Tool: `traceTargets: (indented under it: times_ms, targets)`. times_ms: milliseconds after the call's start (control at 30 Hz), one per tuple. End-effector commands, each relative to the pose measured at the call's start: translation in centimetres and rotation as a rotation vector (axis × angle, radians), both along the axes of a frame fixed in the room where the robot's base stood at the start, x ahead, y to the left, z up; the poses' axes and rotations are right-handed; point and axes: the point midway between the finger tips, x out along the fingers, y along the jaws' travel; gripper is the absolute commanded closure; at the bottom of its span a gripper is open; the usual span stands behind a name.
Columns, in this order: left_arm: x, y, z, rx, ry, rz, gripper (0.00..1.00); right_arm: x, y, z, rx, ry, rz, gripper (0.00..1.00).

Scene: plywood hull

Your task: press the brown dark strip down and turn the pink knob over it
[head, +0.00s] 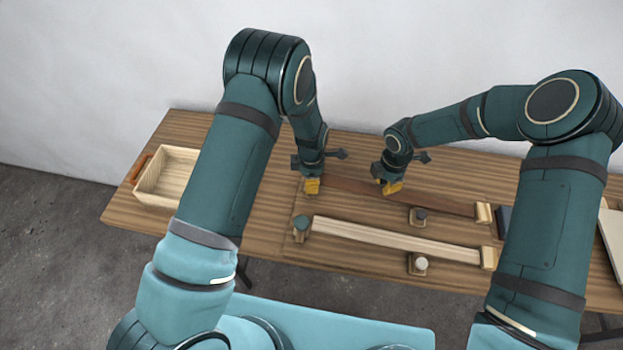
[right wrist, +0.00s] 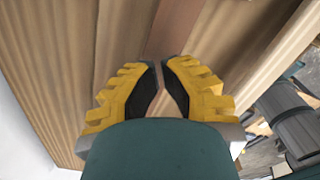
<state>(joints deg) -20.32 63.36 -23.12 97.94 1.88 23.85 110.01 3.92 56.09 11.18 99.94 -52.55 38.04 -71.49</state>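The brown dark strip (head: 440,203) lies along the far part of the bench, running from near my left gripper to a pale block at its right end. My right gripper (head: 392,188) is low over its middle; contact is unclear. In the right wrist view the yellow fingertips (right wrist: 161,68) are nearly together, with the strip (right wrist: 176,30) passing beneath them. My left gripper (head: 312,187) is low at the strip's left end; its fingers are too small to judge. I see no pink knob; the left gripper covers that end.
A pale strip (head: 390,238) lies nearer, with a green-topped knob (head: 300,223) at its left end. A dark knob (head: 419,215) and a white knob (head: 421,263) stand on small blocks beside the strips. A wooden box (head: 165,178) sits at the bench's left end.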

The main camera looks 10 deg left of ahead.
Motion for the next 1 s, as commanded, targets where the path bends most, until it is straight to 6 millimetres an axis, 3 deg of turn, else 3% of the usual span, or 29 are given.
traceTargets:
  times_ms: [1000]
  targets:
    - [-0.2, 0.1, -0.2, 0.002, 0.006, 0.000, 0.95, 0.0, 0.0, -1.9, -0.001, 0.000, 0.000, 1.00]
